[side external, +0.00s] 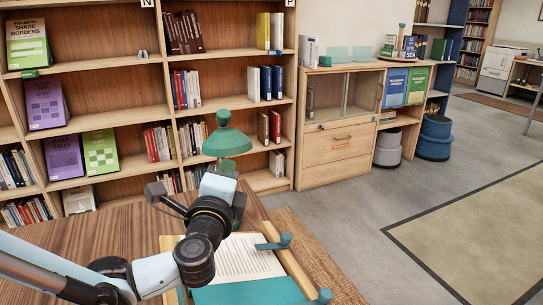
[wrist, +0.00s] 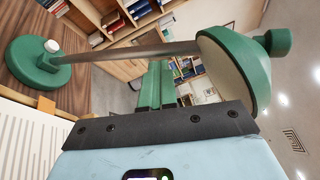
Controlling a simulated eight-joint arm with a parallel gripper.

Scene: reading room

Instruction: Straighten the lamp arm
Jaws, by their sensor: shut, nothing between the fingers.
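The desk lamp has a green shade (side external: 227,141) that stands above my wrist in the side view. In the wrist view, the round green lamp base (wrist: 38,75) with a white knob (wrist: 52,46) sits on the wooden table at left. The thin grey lamp arm (wrist: 130,50) runs from it to the green shade with a pale inside (wrist: 236,68) at right. My gripper (wrist: 156,66) points its two green fingers toward the lamp arm, close together and shut with nothing between. Whether they touch the arm I cannot tell. My wrist mostly hides the lamp arm in the side view.
A wooden-edged stand with a printed page (side external: 243,257) and teal clips (side external: 272,243) lies on the table, right beside my wrist. Bookcases (side external: 128,80) stand behind the table. A low cabinet (side external: 341,139) is further right. The floor at right is open.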

